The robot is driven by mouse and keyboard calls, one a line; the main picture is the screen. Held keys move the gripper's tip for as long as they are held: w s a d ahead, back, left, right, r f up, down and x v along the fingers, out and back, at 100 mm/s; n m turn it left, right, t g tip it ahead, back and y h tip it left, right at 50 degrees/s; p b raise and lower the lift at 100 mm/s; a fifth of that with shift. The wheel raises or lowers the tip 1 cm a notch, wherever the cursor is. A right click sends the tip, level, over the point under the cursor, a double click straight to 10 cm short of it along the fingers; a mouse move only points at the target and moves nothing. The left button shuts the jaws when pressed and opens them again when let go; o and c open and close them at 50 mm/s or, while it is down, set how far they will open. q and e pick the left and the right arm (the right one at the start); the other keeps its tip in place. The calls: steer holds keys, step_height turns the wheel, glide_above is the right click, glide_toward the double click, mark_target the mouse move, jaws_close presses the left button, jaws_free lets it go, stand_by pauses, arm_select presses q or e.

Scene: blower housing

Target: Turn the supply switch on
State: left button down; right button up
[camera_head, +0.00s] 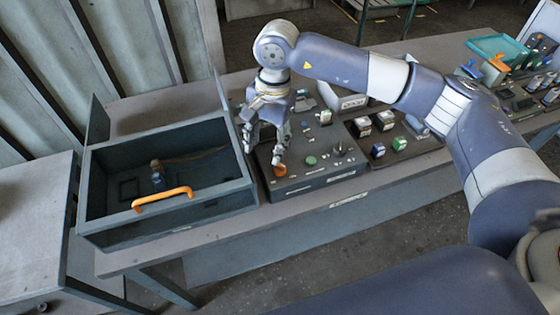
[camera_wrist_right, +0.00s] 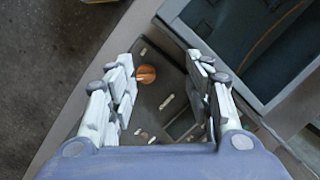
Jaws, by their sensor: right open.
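An orange rotary knob (camera_head: 280,171), which looks like the supply switch, sits at the front left corner of a dark control box (camera_head: 318,181) on the bench. My right gripper (camera_head: 263,152) is open above the left part of this box, fingers pointing down. In the right wrist view the orange knob (camera_wrist_right: 146,74) lies in the gap between the open fingers (camera_wrist_right: 160,62), nearer the left finger, with a ridge across its face. The fingers appear apart from the knob. Labels beside the knob are too small to read. My left gripper is not in view.
A grey open-topped housing (camera_head: 200,218) with an orange handle (camera_head: 163,198) stands close left of the control box. A green button (camera_head: 311,160) and other controls share the box top. Several small boxes (camera_head: 385,120) and a teal tray (camera_head: 496,45) are to the right.

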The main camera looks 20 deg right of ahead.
mark_target(280, 165)
steer(key=shift+h, duration=0.8)
steer(key=d+f+p, duration=0.1)
steer(key=f, duration=0.2)
steer(key=d+f+p, duration=0.1)
steer(key=f+p, duration=0.1)
steer(key=f, duration=0.1)
steer(key=w+d+f+p, duration=0.1)
steer(key=f, duration=0.2)
steer(key=shift+d, duration=0.3)
steer(key=shift+f, duration=0.45)
steer(key=shift+c, duration=0.4)
steer(key=c, duration=1)
